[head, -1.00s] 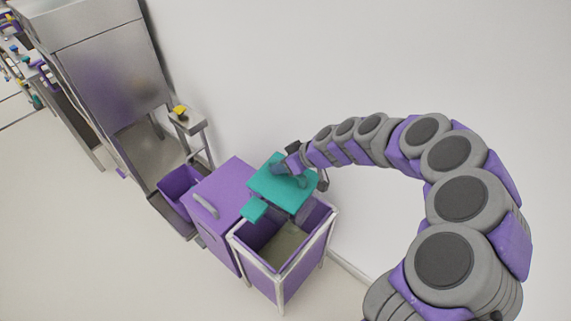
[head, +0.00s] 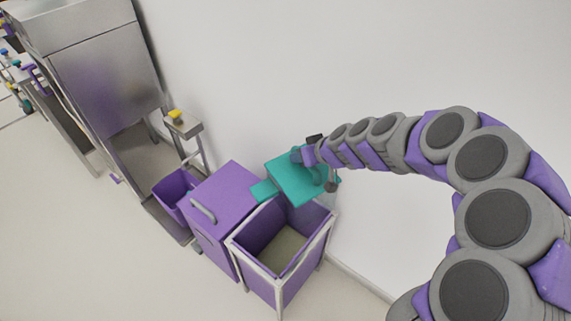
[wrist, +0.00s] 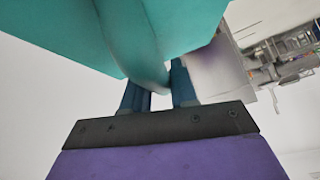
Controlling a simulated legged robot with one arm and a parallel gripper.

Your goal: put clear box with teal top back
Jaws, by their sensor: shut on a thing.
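A teal top (head: 292,178) shows in the head view at the back edge of the open purple bin (head: 278,283), tilted and close to the wall. A smaller teal piece (head: 264,191) sticks out at its left. Clear walls of a box cannot be made out.
The open bin has a pale metal frame and looks empty. A purple cabinet (head: 222,195) with a grey handle stands left of it, then a smaller purple bin (head: 172,190). A steel stand (head: 185,125) holds a yellow item. The white wall (head: 350,60) rises behind.

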